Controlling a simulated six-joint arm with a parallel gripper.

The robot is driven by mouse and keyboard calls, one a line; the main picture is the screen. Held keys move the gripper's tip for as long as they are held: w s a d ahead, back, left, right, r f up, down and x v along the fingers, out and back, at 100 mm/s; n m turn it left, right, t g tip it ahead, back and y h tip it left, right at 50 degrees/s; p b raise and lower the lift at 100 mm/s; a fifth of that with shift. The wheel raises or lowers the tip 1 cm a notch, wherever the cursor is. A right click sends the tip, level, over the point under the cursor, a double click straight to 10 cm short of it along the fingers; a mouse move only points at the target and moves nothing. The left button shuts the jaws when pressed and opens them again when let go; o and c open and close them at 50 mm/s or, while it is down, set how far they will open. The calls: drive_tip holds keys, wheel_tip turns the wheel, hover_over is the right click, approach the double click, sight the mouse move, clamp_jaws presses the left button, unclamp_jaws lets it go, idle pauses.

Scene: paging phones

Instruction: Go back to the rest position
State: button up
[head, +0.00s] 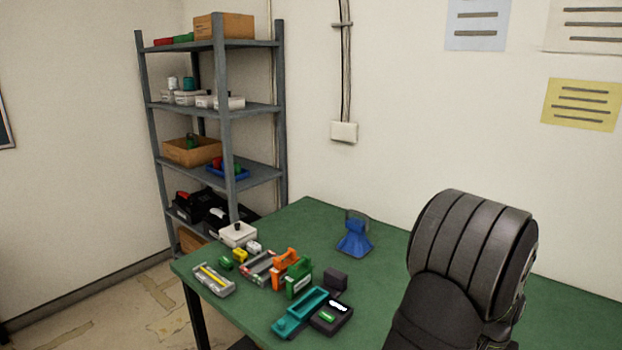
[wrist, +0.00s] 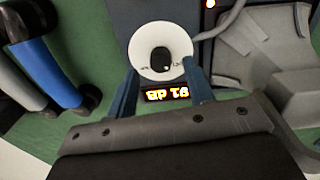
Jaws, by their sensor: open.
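My gripper (wrist: 160,72) shows in the wrist view with its two dark blue fingers apart. A white round dial (wrist: 178,38) with a black knob (wrist: 160,59) lies between and just beyond the fingertips. I see nothing held, and I cannot tell whether a finger touches the dial. A small display (wrist: 167,94) with glowing orange characters shows between the fingers. In the head view a large dark ribbed part of my arm fills the lower right; the gripper itself is not seen there.
The green table (head: 305,215) holds a blue stand (head: 355,240), a white box (head: 238,237), an orange device (head: 284,268), a green device (head: 299,281), a teal tray (head: 300,312) and a black unit (head: 332,318). A grey shelf (head: 222,110) stands behind. A blue cylinder (wrist: 50,72) lies left.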

drive_tip(key=shift+f, duration=1.65)
